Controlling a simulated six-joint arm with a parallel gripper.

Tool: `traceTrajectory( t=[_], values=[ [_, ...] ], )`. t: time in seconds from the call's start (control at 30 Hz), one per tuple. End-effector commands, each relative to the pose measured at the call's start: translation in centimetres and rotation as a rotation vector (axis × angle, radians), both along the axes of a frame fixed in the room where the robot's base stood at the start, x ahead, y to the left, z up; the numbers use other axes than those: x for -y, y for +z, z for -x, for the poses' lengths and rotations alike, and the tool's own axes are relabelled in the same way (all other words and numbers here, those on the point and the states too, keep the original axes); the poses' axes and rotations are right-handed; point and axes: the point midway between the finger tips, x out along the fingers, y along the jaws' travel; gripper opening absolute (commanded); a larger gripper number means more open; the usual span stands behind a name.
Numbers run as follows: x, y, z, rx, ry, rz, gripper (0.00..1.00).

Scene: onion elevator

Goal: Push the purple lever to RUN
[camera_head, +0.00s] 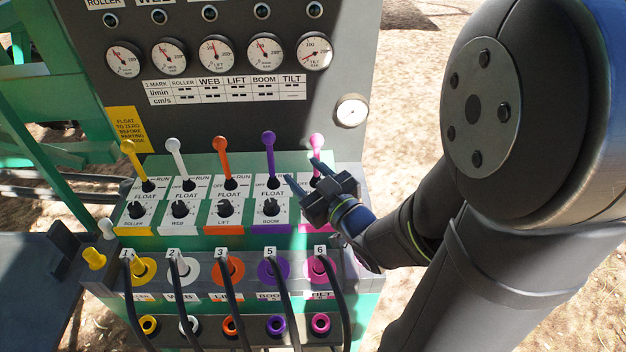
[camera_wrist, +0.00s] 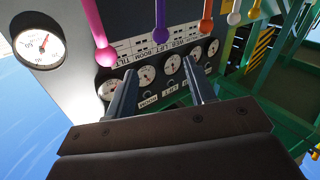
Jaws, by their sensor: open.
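The purple lever (camera_head: 269,155) stands up from its slot on the sloped panel, above the BOOM dial, with a round purple knob on top. My gripper (camera_head: 305,176) is open and empty, right of the purple lever's base and in front of the pink lever (camera_head: 316,148). In the wrist view the purple lever (camera_wrist: 161,35) shows between the two fingers of my gripper (camera_wrist: 160,72); I cannot tell whether they touch.
The orange (camera_head: 224,157), white (camera_head: 176,157) and yellow (camera_head: 134,160) levers stand in a row to the left. Gauges (camera_head: 264,52) fill the upright panel behind. Black hoses (camera_head: 283,290) run below the dials. Dry open ground lies at the right.

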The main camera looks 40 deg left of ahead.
Motion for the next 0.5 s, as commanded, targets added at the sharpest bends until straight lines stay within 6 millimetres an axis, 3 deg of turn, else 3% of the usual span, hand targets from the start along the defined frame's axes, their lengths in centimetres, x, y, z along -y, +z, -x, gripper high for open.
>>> traceTrajectory(
  t=[0.2,0.5],
  values=[
    [1.9,0.0,0.3,0.000,-0.001,-0.001,0.50],
    [2.2,0.0,0.4,-0.001,0.000,0.000,0.50]
  ],
)
